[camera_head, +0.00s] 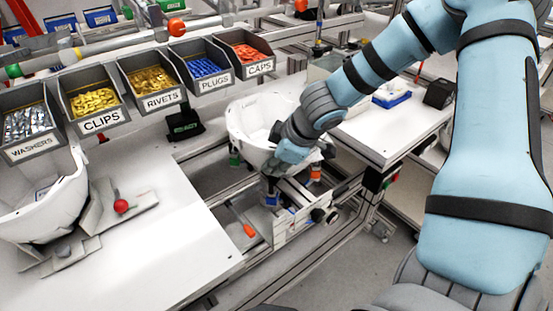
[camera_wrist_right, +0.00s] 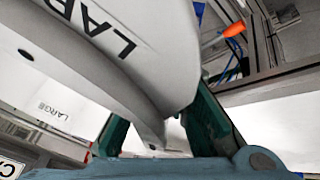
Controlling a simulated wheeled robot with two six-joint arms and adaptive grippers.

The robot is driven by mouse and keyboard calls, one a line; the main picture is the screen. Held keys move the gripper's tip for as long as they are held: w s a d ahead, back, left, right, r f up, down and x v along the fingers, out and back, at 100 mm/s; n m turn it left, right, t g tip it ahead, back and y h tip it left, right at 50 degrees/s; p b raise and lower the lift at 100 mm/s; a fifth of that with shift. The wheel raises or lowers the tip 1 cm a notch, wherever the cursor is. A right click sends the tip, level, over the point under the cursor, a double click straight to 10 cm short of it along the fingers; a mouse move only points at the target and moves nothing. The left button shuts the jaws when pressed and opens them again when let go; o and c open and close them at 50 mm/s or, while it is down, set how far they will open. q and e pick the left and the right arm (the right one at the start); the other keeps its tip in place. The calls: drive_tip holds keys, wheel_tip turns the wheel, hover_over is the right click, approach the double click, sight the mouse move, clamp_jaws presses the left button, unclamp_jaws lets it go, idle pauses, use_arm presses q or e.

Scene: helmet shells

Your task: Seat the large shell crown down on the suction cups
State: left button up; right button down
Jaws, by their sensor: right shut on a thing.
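The large white shell (camera_head: 246,124) is over the fixture in the middle of the head view, its hollow side facing mostly up. In the right wrist view the shell (camera_wrist_right: 75,65) carries dark LARGE lettering. My right gripper (camera_head: 272,172) is shut on the shell's edge, with the teal fingers (camera_wrist_right: 160,135) on either side of it. The fixture (camera_head: 290,222) below has coloured parts: green (camera_head: 234,158), orange (camera_head: 315,173) and blue (camera_head: 271,199). The shell hides most of the cups, so I cannot tell whether it touches them. My left gripper is not in view.
Another white shell (camera_head: 62,207) stands on the left table (camera_head: 165,240) beside a red knob (camera_head: 121,206). Labelled bins of small parts, such as the clips bin (camera_head: 95,105), line the back. A white table (camera_head: 385,130) stands right of the fixture.

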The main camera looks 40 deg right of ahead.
drive_tip(key=shift+f, duration=0.35)
drive_tip(key=shift+w+f, duration=0.1)
drive_tip(key=shift+w, duration=0.3)
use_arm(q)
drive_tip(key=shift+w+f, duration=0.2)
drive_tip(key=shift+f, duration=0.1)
use_arm(e)
drive_tip(key=c, duration=1.4)
unclamp_jaws()
drive_tip(key=shift+s, duration=0.2)
drive_tip(key=shift+c, duration=0.2)
drive_tip(key=shift+r, duration=0.45)
drive_tip(key=v, duration=1.1)
drive_tip(key=shift+s, duration=0.25)
